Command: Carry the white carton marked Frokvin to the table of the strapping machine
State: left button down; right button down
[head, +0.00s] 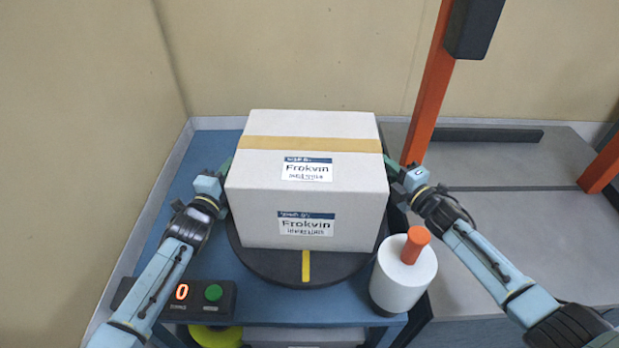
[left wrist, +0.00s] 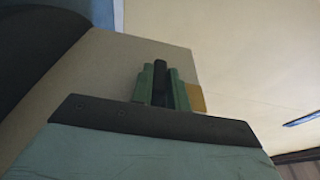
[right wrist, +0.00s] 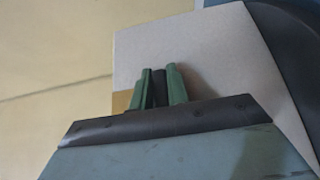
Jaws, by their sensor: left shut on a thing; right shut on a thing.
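The white carton (head: 305,205) marked Frokvin, with a tan tape strip across its top, is upright on or just above a black turntable (head: 262,268); I cannot tell if there is a gap. My left gripper (head: 224,172) is shut on the carton's left side, and my right gripper (head: 391,166) on its right side. The green fingers lie against the carton walls in the left wrist view (left wrist: 162,85) and right wrist view (right wrist: 160,88). The strapping machine's grey table (head: 500,235) is at the right, with an orange frame (head: 428,90).
A white roll with an orange handle (head: 404,280) stands at the front right of the turntable, close to my right arm. A control box (head: 200,299) showing 0, with a green button, is at the front left. Walls close off the left and back. The grey table is largely clear.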

pick_arm(q)
jog(key=shift+w+r, duration=0.1)
jog(key=shift+r, duration=0.15)
pick_arm(e)
jog(key=shift+w+r, duration=0.1)
jog(key=shift+r, duration=0.15)
pick_arm(q)
jog(key=shift+r, duration=0.1)
pick_arm(e)
jog(key=shift+r, duration=0.1)
